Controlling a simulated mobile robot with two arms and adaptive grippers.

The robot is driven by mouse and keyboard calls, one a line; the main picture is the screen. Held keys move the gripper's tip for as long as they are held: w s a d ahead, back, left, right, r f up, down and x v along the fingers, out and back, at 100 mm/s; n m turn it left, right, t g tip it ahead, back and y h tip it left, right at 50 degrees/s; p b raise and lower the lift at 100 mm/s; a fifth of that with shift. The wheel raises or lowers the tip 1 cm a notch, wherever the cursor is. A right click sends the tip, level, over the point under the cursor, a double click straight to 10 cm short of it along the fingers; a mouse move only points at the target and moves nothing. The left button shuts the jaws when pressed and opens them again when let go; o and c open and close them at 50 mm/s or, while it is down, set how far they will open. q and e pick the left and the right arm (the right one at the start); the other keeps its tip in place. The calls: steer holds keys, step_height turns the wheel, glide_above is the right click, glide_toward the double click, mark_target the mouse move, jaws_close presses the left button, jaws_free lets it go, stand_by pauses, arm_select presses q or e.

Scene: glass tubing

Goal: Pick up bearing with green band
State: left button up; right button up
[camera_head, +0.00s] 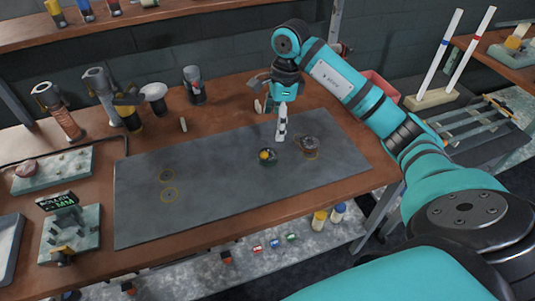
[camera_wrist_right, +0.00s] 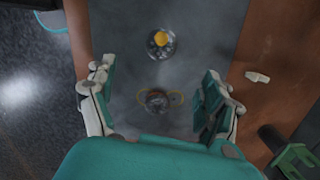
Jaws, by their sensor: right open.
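My right gripper (camera_head: 281,137) points down over the grey mat, just left of a dark round part (camera_head: 308,145). In the right wrist view the gripper (camera_wrist_right: 155,108) is open, with its fingers apart on either side of that dark round part (camera_wrist_right: 157,100), which lies in a thin yellow ring mark. A small dark dish-like part (camera_head: 268,157) with a yellow piece on it lies nearby; it also shows in the right wrist view (camera_wrist_right: 160,50). A green band cannot be made out clearly on either part. My left gripper is out of view.
The grey mat (camera_head: 215,190) is mostly bare, with empty ring marks at its left. Several tools, including a black cup (camera_head: 194,84), stand along the back. A small light piece (camera_wrist_right: 257,77) lies on the wood beside the mat. Small banded pieces (camera_head: 275,244) lie below the front edge.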

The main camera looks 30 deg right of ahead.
steer(key=p, duration=0.1)
glide_above(268, 154)
steer(key=d, duration=0.1)
steer(key=f, duration=0.7)
steer(key=shift+s, duration=0.3)
steer(key=f+p, duration=0.1)
steer(key=f, duration=0.1)
steer(key=a+f+p, duration=0.1)
steer(key=f, duration=0.1)
steer(key=shift+w+f, duration=0.2)
steer(key=shift+f, duration=0.45)
steer(key=shift+c, duration=0.3)
steer(key=c, duration=1.3)
steer(key=shift+r, duration=0.1)
